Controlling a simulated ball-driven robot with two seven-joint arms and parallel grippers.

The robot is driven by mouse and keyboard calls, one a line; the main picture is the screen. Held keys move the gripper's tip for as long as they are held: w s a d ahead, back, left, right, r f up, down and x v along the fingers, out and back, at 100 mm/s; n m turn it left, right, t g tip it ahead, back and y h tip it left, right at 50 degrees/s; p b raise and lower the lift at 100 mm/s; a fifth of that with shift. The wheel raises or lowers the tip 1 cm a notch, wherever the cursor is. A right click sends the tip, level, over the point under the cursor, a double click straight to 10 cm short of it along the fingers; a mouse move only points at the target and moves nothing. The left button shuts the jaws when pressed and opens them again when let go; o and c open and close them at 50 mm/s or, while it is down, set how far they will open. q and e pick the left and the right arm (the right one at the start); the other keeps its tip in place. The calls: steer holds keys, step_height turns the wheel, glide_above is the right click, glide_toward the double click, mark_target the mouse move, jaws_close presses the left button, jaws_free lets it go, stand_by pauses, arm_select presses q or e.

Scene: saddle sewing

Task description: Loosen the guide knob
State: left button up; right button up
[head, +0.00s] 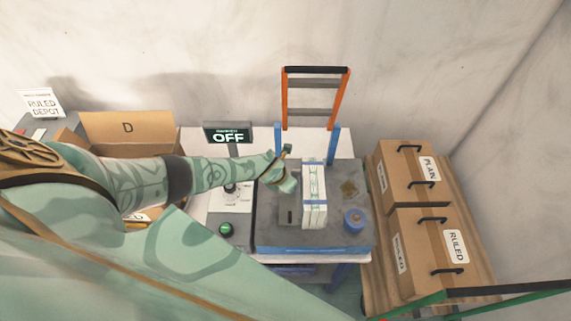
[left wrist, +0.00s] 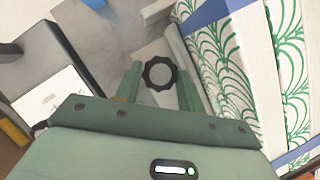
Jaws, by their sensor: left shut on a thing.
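The guide knob (left wrist: 160,73) is a dark, scalloped ring with a pale centre. In the left wrist view it sits between the two green fingers of my left gripper (left wrist: 160,84), which is shut on it. In the head view my left gripper (head: 284,172) is over the left part of the grey machine table (head: 330,238), beside the stack with green patterns and blue bands (head: 314,195). The knob is hidden or too small to tell there. The stack also shows close on the right in the left wrist view (left wrist: 222,65). My right gripper is not in view.
A sign reading OFF (head: 228,136) stands behind my left forearm. A panel with a dial and green button (head: 225,229) is left of the table. Boxes marked PLAIN (head: 402,172) and RULED (head: 425,248) stand farther right.

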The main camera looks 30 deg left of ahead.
arm_select(q)
steer(key=o, duration=1)
steer(key=p+v, duration=0.5)
steer(key=v, duration=1.1)
steer(key=shift+a+r, duration=0.1)
steer(key=shift+r, duration=0.05)
